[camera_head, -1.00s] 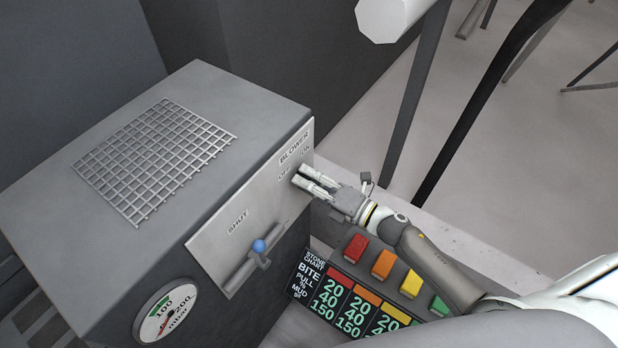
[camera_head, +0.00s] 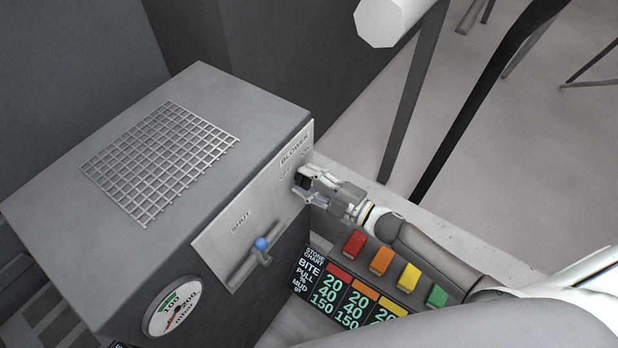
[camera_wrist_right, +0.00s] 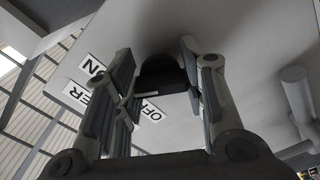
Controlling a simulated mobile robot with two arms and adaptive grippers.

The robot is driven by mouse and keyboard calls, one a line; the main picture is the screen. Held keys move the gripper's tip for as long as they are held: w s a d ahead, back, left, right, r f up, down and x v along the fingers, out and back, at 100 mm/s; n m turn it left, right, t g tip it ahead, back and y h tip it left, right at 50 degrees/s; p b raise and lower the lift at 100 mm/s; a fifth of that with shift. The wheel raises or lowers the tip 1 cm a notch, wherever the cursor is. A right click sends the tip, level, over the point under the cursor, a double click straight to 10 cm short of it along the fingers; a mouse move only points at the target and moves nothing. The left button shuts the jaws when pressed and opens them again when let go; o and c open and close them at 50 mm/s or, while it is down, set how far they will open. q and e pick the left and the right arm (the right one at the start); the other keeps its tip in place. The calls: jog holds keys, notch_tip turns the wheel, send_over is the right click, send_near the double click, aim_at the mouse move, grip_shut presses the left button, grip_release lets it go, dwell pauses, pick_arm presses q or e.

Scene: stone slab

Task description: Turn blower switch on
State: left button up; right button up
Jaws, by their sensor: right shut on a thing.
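The blower switch is a black knob (camera_wrist_right: 162,76) on the light front panel (camera_head: 207,237) of the grey box. It sits under the BLOWER label (camera_head: 295,151), by the OFF and ON labels. My right gripper (camera_head: 303,184) is at the panel, its fingers on both sides of the knob. In the right wrist view the knob lies between the two fingers of the gripper (camera_wrist_right: 160,90), and the OFF label (camera_wrist_right: 150,111) shows beside the left finger. The ON label (camera_wrist_right: 92,66) is partly visible there. My left gripper is not in view.
A lever with a blue ball (camera_head: 261,244) sits lower on the panel, by the SHUT label. A pressure gauge (camera_head: 172,307) is at the lower left. Red, orange, yellow and green blocks (camera_head: 381,262) and a chart (camera_head: 345,295) lie below my right arm.

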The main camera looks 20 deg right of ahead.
jog(key=shift+f+m, duration=0.1)
jog(key=shift+m, duration=0.9)
jog(key=o, duration=1)
jog(key=shift+o, duration=0.2)
jog(key=v, duration=1.2)
